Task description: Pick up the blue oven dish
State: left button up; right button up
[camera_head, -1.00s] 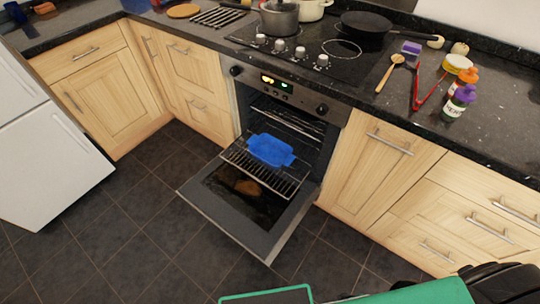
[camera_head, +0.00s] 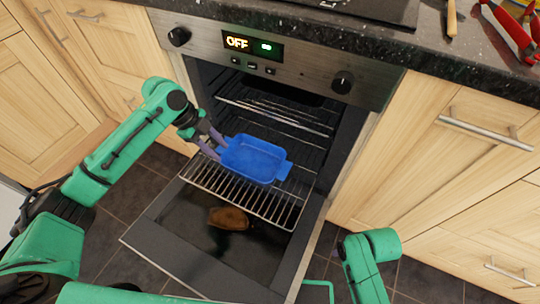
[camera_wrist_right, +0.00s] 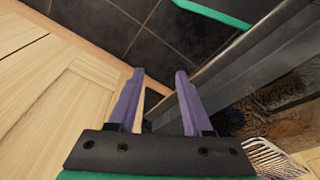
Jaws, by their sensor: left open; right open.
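The blue oven dish (camera_head: 253,158) sits on the pulled-out wire rack (camera_head: 225,192) of the open oven, with a handle at its left and right ends. My left gripper (camera_head: 217,149) is open at the dish's left handle, its purple fingers close around or beside it; I cannot tell whether they touch it. My right gripper shows in the right wrist view (camera_wrist_right: 154,88), open and empty, beside the oven door's edge and above the floor. In the head view only a green part of my right arm shows at the bottom; its gripper is not visible there.
The open oven door (camera_head: 160,235) lies low in front, with a brown item (camera_head: 228,217) seen on or above it below the rack. Wooden cabinets (camera_head: 455,150) flank the oven.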

aim_at(243, 174)
pick_arm(q)
jog(key=shift+m, duration=0.4)
jog(key=x, duration=0.2)
jog(key=b+x, duration=0.1)
jog(key=x, duration=0.2)
jog(key=s+b+x, duration=0.1)
jog(key=x, duration=0.2)
jog(key=shift+d+f, duration=0.1)
jog(key=shift+d, duration=0.35)
pick_arm(e)
notch_tip(243, 174, up, 7)
pick_arm(q)
jog(key=b+x, duration=0.2)
jog(key=x, duration=0.3)
jog(key=shift+s+b, duration=0.15)
jog(key=shift+b, duration=0.15)
jog(key=shift+f, duration=0.1)
grip_shut()
pick_arm(e)
jog(key=w+a+f+t+y, duration=0.2)
jog(key=w+a+f+t, duration=0.1)
jog(key=a, duration=0.3)
jog(key=shift+f+n+t, duration=0.3)
jog(key=shift+f+n, duration=0.1)
jog(key=shift+f, duration=0.2)
